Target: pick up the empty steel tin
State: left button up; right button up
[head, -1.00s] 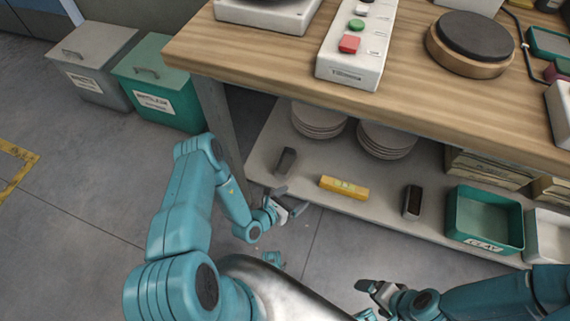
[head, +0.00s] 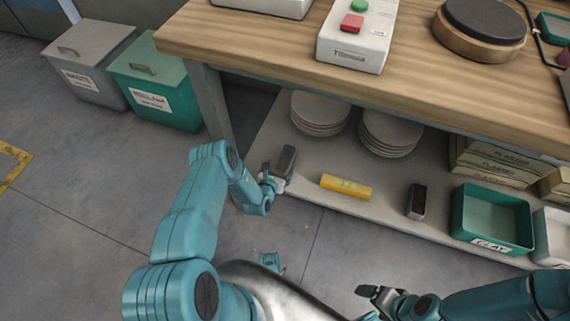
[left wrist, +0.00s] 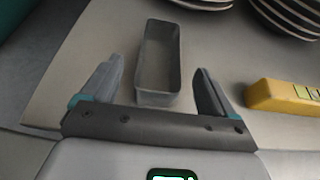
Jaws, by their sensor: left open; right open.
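The empty steel tin (head: 285,158) is a grey, open-topped rectangular box on the lower shelf, near its left front. In the left wrist view I look into the bare inside of the tin (left wrist: 160,58). My left gripper (head: 275,177) is open at the tin's near end. In the left wrist view, the fingers of my left gripper (left wrist: 157,82) stand apart to the left and right of that near end, with gaps on both sides. My right gripper (head: 378,293) is open and empty, low in the head view, away from the shelf.
A yellow level (head: 345,187) lies right of the tin, then a tin with dark contents (head: 416,202) and a green clay bin (head: 490,222). Plate stacks (head: 320,110) stand behind. The wooden worktop (head: 290,45) overhangs the shelf. Bare shelf separates the tin and level.

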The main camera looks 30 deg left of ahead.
aim_at(283, 169)
pick_arm(q)
jog(key=b+x, duration=0.1)
jog(key=x, duration=0.2)
jog(key=shift+f, duration=0.25)
jog(key=shift+w+a, duration=0.1)
jog(key=shift+w, duration=0.3)
jog(key=shift+c, duration=0.3)
jog(key=c, duration=1.1)
jog(key=shift+r, duration=0.2)
